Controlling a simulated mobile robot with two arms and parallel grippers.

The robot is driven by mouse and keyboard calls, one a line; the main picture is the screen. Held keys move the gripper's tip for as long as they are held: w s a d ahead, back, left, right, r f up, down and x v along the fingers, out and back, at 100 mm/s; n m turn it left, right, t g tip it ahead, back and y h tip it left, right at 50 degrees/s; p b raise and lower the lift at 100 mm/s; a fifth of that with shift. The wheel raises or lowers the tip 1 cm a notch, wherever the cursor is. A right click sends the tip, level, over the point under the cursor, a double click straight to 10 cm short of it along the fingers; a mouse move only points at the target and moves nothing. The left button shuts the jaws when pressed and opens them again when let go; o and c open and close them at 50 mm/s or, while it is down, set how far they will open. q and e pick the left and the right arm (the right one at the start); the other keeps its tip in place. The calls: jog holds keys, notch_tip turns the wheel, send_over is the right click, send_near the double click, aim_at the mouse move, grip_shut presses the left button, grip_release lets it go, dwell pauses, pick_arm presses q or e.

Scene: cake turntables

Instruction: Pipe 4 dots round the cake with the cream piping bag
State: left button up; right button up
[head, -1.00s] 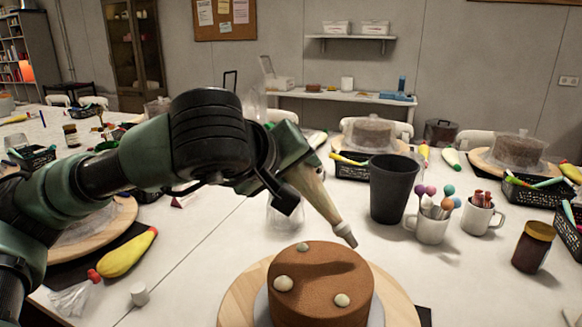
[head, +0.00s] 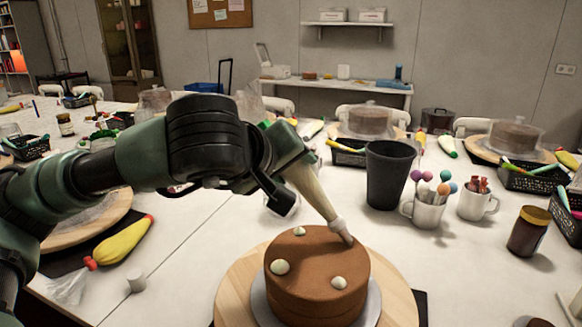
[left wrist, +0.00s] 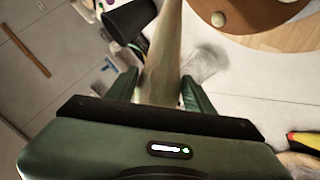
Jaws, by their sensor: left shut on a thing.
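The brown cake (head: 315,262) sits on a silver board (head: 372,303) on a wooden turntable (head: 235,290). Three cream dots show on its top: back left (head: 299,231), left (head: 280,267) and front right (head: 339,282). My left gripper (left wrist: 160,92) is shut on the cream piping bag (head: 308,188), which also shows between the fingers in the left wrist view (left wrist: 163,55). The bag slants down to the right. Its nozzle (head: 345,235) is at the cake top's back right edge, at or just above the surface. My right gripper is not in view.
A dark tumbler (head: 389,175) stands behind the cake, with a mug of cake-pop sticks (head: 426,205) and another mug (head: 476,200) to its right. A brown jar (head: 528,232) stands at the right. A yellow piping bag (head: 125,240) lies at the left.

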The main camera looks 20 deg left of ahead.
pick_arm(q)
jog(key=shift+r, duration=0.15)
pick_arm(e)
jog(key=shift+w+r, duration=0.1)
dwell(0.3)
pick_arm(q)
jog(key=shift+r, duration=0.1)
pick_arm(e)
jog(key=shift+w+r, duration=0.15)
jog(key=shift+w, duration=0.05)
pick_arm(q)
jog(key=shift+r, duration=0.15)
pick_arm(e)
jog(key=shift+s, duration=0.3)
pick_arm(q)
jog(key=o, duration=0.8)
jog(key=shift+c, duration=1)
jog(key=shift+r, duration=0.1)
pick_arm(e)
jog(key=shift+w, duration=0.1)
